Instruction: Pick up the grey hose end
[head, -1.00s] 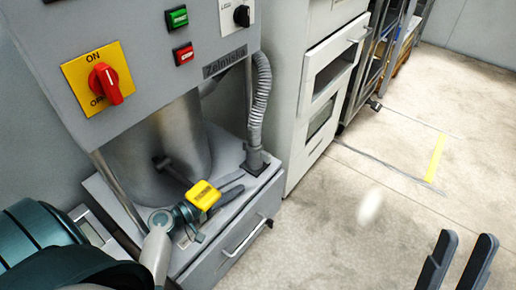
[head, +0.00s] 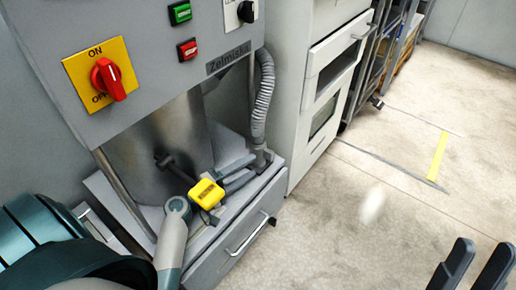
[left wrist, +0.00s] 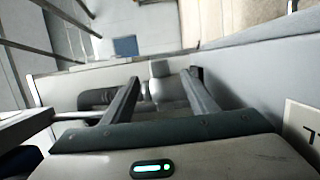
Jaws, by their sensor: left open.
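The grey corrugated hose (head: 262,100) hangs down the right side of the machine in the head view. Its lower end (head: 259,158) is at the right part of the machine's base. My left gripper (head: 238,172) reaches over the base, close to the hose end and partly hidden behind a yellow-topped lever. In the left wrist view my left gripper (left wrist: 162,78) is open, with a pale grey piece (left wrist: 160,68) seen between and beyond its fingers; I cannot tell whether this is the hose end. My right gripper (head: 470,266) is open and empty at the lower right, above the floor.
The yellow-topped lever (head: 206,194) stands in front of the steel cylinder (head: 155,140), close to my left arm. A drawer with a handle (head: 246,235) is below the base. A white cabinet (head: 330,80) stands to the right. The floor (head: 350,230) at right is mostly clear.

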